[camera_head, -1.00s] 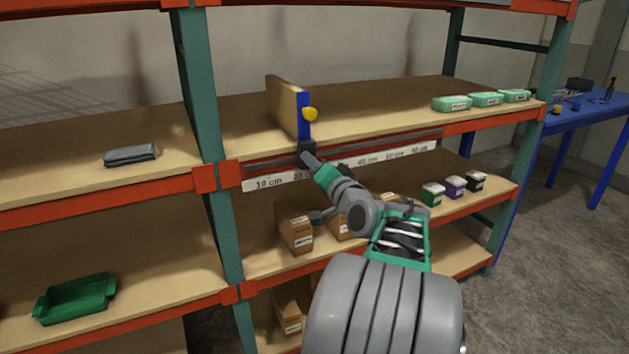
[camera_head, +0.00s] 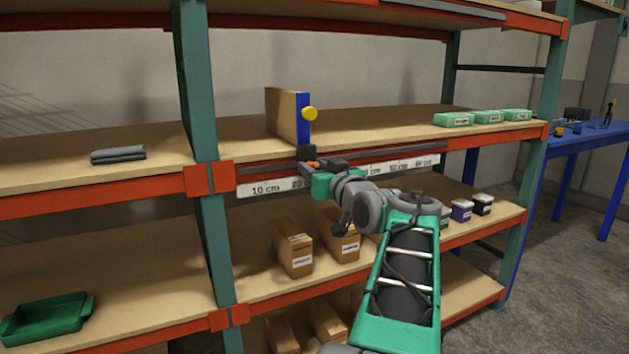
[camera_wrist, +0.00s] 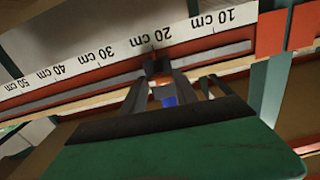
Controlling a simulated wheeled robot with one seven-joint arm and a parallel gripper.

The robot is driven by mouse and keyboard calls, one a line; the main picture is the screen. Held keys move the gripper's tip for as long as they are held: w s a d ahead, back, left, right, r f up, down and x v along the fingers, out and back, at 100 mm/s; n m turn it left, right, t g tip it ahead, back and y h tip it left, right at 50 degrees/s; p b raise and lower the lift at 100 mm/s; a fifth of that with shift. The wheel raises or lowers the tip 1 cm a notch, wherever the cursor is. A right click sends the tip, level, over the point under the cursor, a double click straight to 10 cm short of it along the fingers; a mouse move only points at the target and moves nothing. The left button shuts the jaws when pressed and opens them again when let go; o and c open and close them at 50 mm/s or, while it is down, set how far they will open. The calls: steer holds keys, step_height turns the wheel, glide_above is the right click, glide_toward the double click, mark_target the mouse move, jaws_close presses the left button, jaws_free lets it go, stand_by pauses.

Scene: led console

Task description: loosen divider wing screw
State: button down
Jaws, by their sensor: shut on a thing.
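My gripper (camera_head: 309,165) is at the rail just below this foot.
The scale strip (camera_head: 393,168) runs along the shelf front; the divider stands near its 20 cm mark. Cardboard boxes (camera_head: 295,255) stand on the shelf below. Pale green boxes (camera_head: 487,117) sit at the right, a folded grey item (camera_head: 118,154) at the left.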

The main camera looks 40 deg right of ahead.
steer(key=shift+r+n+b, duration=0.15)
steer(key=shift+n+b, duration=0.15)
steer(key=shift+n, duration=0.1)
steer(key=c, duration=0.9)
jaws_free()
steer(key=shift+w, duration=0.1)
steer(key=p+v, duration=0.1)
steer(key=v, duration=0.6)
steer(key=shift+s+a, duration=0.15)
steer(key=shift+s, duration=0.25)
